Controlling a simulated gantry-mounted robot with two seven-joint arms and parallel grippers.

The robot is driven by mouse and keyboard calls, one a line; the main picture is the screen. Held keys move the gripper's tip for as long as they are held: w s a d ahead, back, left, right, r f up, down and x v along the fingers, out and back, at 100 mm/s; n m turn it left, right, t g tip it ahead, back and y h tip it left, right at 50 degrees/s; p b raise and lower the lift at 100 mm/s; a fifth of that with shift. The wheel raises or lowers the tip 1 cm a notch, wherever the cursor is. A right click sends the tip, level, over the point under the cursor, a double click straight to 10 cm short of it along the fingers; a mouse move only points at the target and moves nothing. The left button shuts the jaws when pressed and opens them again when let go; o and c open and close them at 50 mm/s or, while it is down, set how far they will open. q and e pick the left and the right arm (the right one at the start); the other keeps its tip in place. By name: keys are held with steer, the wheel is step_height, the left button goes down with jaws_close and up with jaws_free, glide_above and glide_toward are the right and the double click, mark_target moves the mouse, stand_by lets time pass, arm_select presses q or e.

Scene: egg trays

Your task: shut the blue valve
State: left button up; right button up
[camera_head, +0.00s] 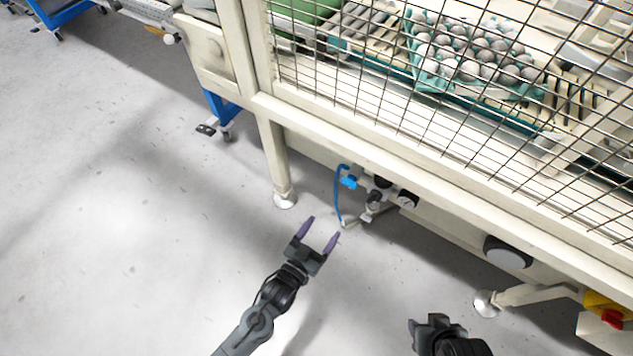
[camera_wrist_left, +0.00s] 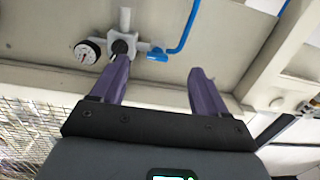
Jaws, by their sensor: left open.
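The blue valve (camera_head: 348,182) is a small blue handle on a fitting under the machine's front beam, with a blue hose (camera_head: 337,205) curving by it. In the left wrist view the valve (camera_wrist_left: 157,55) appears between the tips of my purple fingers, beyond them. My left gripper (camera_head: 321,230) is open and empty, short of the valve and apart from it; it also shows in the left wrist view (camera_wrist_left: 161,68). My right gripper (camera_head: 430,322) is at the bottom edge; its jaws are too foreshortened to judge.
A pressure gauge (camera_head: 407,200) sits beside the valve; it also shows in the left wrist view (camera_wrist_left: 88,52). A machine leg (camera_head: 274,155) stands left of the valve. A wire mesh guard (camera_head: 440,120) covers egg trays (camera_head: 432,84) above. The floor at left is clear.

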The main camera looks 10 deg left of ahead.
mark_target(347, 186)
arm_select(q)
steer(key=w+d+r+b, duration=0.1)
steer(key=w, duration=0.2)
steer(key=w+d+r+b, duration=0.1)
steer(key=w, duration=0.3)
steer(key=w+d+r+b, duration=0.1)
steer(key=w+b, duration=0.1)
steer(key=w, duration=0.1)
steer(key=shift+w+d+r, duration=0.25)
steer(key=shift+w+d, duration=0.1)
steer(key=shift+w, duration=0.05)
steer(key=shift+w+d+r, duration=0.1)
steer(key=shift+w+d, duration=0.15)
steer(key=shift+w, duration=0.35)
arm_select(e)
steer(key=shift+f, duration=1.9)
